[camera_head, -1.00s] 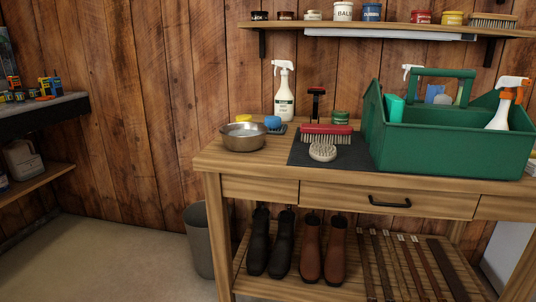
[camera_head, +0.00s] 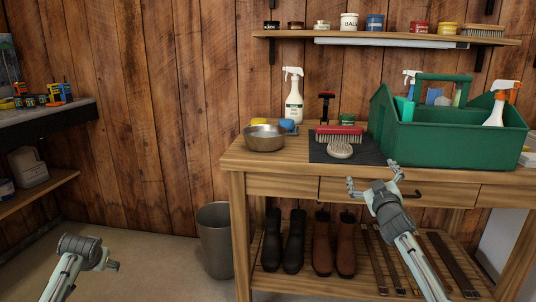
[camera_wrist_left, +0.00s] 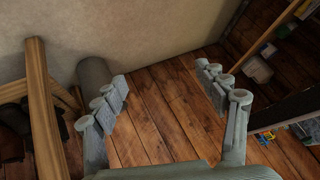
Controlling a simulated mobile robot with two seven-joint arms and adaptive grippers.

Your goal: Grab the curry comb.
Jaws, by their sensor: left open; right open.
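A pale oval curry comb (camera_head: 339,150) with a nubbly face lies on the dark mat (camera_head: 368,152) on the wooden workbench. It is just in front of a red-backed brush (camera_head: 338,134). My right gripper (camera_head: 373,178) is open and empty in front of the bench's drawer front, below and to the right of the comb. My left gripper (camera_head: 112,265) is low at the left, over the floor and far from the comb. The left wrist view shows its fingers (camera_wrist_left: 163,84) spread with nothing between them; the comb is not in that view.
A green tote (camera_head: 455,148) with spray bottles stands right of the mat. A metal bowl (camera_head: 265,138) and a white spray bottle (camera_head: 293,98) stand left. A drawer handle (camera_head: 408,193) is near my right gripper. A grey bin (camera_head: 214,240) stands beside the bench.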

